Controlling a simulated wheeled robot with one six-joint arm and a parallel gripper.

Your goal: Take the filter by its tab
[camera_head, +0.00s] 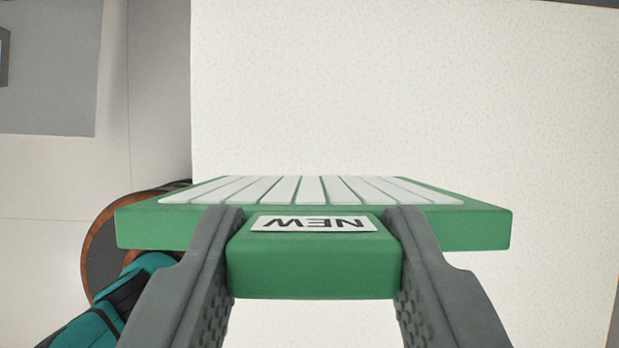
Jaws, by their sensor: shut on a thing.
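The filter (480,222) is a flat green frame with white pleats across its top face. Its green tab (312,272) faces me and carries a white label reading "NEW", upside down in the picture. My gripper (313,240) is shut on the tab, with one grey finger against its left side and the other against its right. The filter is level in the picture. Its far side and underside are hidden.
A pale speckled surface (400,90) lies behind and below the filter. At left are a grey panel (50,80) and a light floor or wall. A round brown-rimmed dark object (100,255) and a teal and black item (95,325) show at lower left, partly hidden.

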